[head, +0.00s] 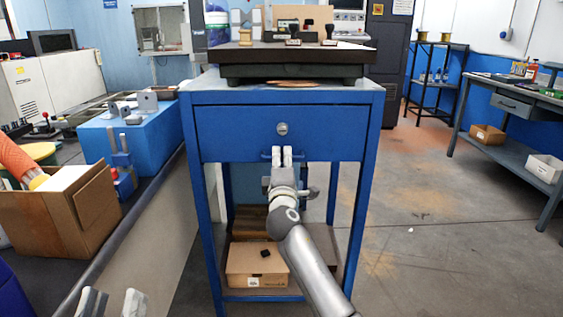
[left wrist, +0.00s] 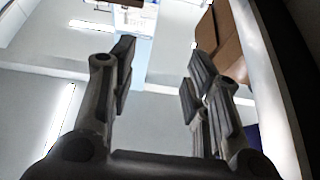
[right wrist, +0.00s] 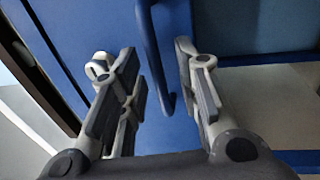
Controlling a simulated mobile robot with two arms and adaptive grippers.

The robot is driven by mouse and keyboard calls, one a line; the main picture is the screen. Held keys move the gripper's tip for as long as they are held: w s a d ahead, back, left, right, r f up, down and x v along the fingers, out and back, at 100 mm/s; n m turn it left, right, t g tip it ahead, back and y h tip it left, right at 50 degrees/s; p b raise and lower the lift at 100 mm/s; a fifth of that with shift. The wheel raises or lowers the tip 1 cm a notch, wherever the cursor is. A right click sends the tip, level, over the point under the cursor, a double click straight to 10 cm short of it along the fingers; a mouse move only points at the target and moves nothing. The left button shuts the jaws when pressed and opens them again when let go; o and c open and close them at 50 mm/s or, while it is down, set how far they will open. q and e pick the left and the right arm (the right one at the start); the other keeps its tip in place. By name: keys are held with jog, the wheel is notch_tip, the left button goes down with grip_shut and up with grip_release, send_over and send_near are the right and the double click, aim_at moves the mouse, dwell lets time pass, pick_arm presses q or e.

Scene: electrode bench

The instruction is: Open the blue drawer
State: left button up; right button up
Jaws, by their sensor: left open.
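The blue drawer (head: 240,126) is in the blue metal bench in the middle of the head view. Its front looks flush with the frame, so it appears shut. It has a round lock and a blue bar handle (head: 265,155) low on its front. My right gripper (head: 281,152) is at the handle. In the right wrist view the handle (right wrist: 151,45) lies between the two parted fingers (right wrist: 160,75), with gaps beside it. My left gripper (head: 108,303) is open and empty at the bottom left, away from the drawer; its fingers (left wrist: 155,80) are wide apart.
A dark plate (head: 300,58) with small items rests on the bench top (head: 205,82). Cardboard boxes (head: 255,262) sit on its lower shelf. An open carton (head: 75,215) and a blue block (head: 150,140) stand on the left counter. The floor at right (head: 440,240) is clear.

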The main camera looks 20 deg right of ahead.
jog(key=shift+w+d+r, duration=0.15)
jog(key=shift+w+d, duration=0.05)
jog(key=shift+w, duration=0.35)
grip_shut()
